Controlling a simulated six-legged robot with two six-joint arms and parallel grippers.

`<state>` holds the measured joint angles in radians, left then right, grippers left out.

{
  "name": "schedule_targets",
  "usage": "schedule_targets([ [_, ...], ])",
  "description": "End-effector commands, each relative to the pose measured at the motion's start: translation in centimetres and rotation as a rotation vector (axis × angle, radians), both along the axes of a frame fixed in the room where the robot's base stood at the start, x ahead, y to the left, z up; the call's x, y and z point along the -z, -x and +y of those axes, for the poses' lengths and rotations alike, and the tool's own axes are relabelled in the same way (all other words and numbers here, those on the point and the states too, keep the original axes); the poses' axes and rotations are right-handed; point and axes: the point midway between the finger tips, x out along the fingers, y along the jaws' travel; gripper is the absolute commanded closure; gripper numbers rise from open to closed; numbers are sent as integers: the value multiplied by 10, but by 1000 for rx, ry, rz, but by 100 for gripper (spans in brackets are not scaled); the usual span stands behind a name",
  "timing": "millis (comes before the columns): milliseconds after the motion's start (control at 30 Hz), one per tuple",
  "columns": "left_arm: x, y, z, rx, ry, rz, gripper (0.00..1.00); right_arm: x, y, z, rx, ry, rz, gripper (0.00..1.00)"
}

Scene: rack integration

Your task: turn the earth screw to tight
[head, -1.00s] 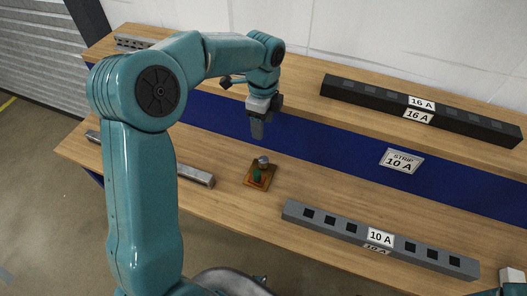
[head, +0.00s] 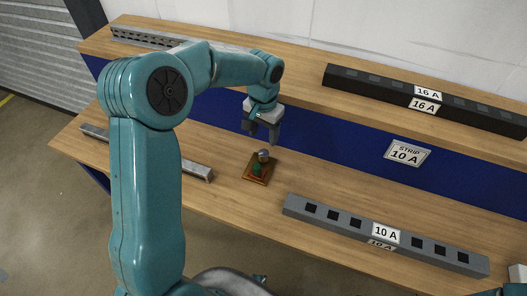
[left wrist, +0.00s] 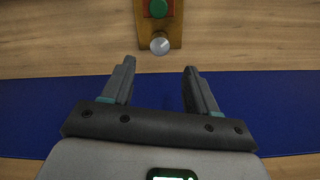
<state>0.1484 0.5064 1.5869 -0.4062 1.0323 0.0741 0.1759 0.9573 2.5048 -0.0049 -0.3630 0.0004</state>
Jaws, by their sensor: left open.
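The earth screw (head: 263,155) has a round silver head and stands on a small brown wooden block beside a green part (head: 257,169). In the left wrist view the screw head (left wrist: 160,44) sits near the top middle, at the near end of the block, with the green part (left wrist: 158,8) beyond it. My left gripper (head: 262,138) is open and empty above and behind the screw. In the left wrist view its two fingertips (left wrist: 160,66) point toward the screw, one to each side and apart from it. My right gripper is not clearly shown.
A grey strip labelled 10 A (head: 330,222) lies to the right of the block, and a metal rail (head: 190,168) to the left. A black strip labelled 16 A (head: 380,88) lies on the upper shelf. Bare wood surrounds the block.

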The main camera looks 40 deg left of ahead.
Motion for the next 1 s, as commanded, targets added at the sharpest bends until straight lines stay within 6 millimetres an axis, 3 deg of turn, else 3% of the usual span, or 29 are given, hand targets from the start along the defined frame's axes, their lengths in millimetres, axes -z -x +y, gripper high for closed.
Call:
schedule_targets([
  [200,52,1,0,1,1,5,41,1,0,0,0,0,0,57],
  [400,80,1,0,2,1,2,41,1,0,0,0,0,0,57],
  [800,88,0,0,1,1,0,41,1,0,0,0,0,0,57],
  [967,88,0,0,1,1,0,93,1,0,0,0,0,0,57],
  [1000,88,0,0,1,1,0,98,1,0,0,0,0,0,57],
])
